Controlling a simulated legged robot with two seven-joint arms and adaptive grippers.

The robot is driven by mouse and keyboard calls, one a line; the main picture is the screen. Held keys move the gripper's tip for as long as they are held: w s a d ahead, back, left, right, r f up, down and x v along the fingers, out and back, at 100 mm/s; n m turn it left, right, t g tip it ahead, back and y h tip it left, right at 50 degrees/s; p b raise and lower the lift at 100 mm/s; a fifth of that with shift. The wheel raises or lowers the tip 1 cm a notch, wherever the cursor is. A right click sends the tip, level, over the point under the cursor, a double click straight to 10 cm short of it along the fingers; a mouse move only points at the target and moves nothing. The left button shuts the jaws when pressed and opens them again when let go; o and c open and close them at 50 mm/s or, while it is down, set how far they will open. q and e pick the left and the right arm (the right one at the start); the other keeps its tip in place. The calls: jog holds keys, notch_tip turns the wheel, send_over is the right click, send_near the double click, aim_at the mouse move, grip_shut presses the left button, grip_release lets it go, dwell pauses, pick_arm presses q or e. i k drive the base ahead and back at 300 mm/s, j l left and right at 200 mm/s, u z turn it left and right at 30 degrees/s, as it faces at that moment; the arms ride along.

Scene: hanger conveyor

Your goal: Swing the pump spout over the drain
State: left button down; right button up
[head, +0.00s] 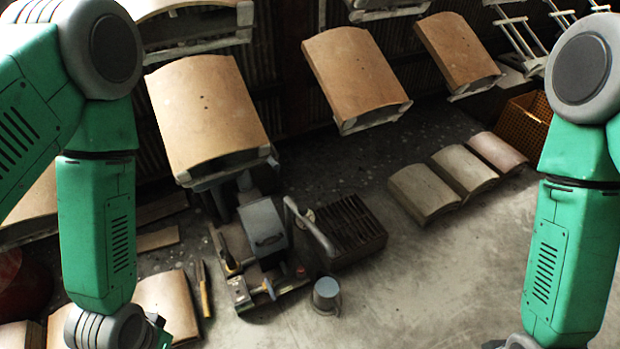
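The pump spout (311,229) looks like a grey bent pipe on the pump unit, beside a grey box-shaped housing (263,228). A dark slatted grate (349,222), which looks like the drain, lies just right of the spout. The spout's lower end is near the grate's left edge; I cannot tell whether it is over it. A small grey bucket (327,296) stands on the floor below. My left arm comes down at the left and my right arm at the right. Both run to the bottom of the picture, and neither gripper's fingers can be made out. Both arms are apart from the pump.
Curved tan panels (208,115) hang above and behind the pump. Several curved tiles (424,191) lie on the floor at right, near an orange crate (523,124). A wooden-handled tool (203,289) lies left of the pump. The floor right of the bucket is clear.

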aim_at(300, 211)
jog(key=i+l+u, duration=0.1)
jog(key=u, duration=0.3)
jog(key=l+u, duration=0.1)
jog(key=u, duration=0.25)
jog(key=i+l+u, duration=0.1)
jog(key=u, duration=0.3)
jog(key=l+u, duration=0.15)
jog(key=u, duration=0.2)
